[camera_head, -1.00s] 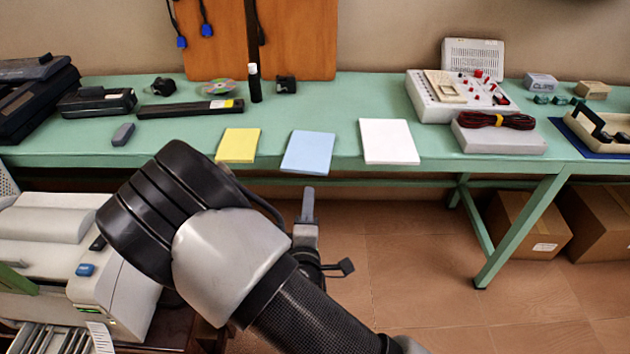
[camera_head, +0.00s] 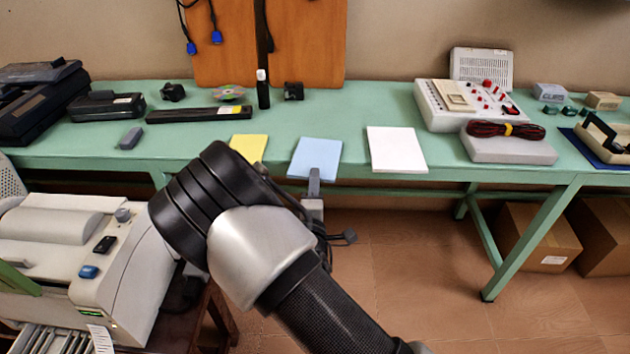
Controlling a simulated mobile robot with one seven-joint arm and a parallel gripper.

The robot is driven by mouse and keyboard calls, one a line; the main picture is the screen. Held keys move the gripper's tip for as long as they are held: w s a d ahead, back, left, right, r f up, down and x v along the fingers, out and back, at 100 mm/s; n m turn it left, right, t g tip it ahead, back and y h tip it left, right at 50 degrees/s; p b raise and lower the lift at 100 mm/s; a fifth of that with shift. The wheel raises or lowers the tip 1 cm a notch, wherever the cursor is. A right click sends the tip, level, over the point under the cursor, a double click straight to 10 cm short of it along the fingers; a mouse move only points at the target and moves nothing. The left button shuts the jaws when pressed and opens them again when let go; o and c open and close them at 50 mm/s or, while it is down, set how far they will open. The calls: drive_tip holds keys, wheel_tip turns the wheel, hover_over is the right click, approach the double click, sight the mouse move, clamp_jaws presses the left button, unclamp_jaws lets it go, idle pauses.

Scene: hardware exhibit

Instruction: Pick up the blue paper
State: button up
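The blue paper (camera_head: 315,155) is a light blue sheet or pad lying flat at the front edge of the green table (camera_head: 450,172). It lies between a yellow pad and a white pad. My gripper (camera_head: 314,180) is at the front edge of the blue paper, and one grey finger overlaps the paper's lower edge in the picture. I see only one finger clearly, and I cannot tell if it touches the paper. The rest of my gripper is partly hidden by my arm.
A yellow pad (camera_head: 249,147) lies left, partly near my arm, and a white pad (camera_head: 396,149) lies right. A grey box with red cables (camera_head: 508,148) stands further right. A printer-like machine (camera_head: 85,255) stands at lower left. Floor is clear at right front.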

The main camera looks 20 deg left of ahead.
drive_tip(key=shift+w, duration=0.15)
clamp_jaws()
drive_tip(key=shift+r, duration=0.1)
drive_tip(key=s+d+r+p, duration=0.3)
drive_tip(key=s+r+p, duration=0.3)
drive_tip(key=s, duration=0.7)
drive_tip(key=shift+s+r, duration=0.35)
drive_tip(key=shift+r, duration=0.35)
drive_tip(key=shift+w+d, duration=0.1)
drive_tip(key=shift+d, duration=0.1)
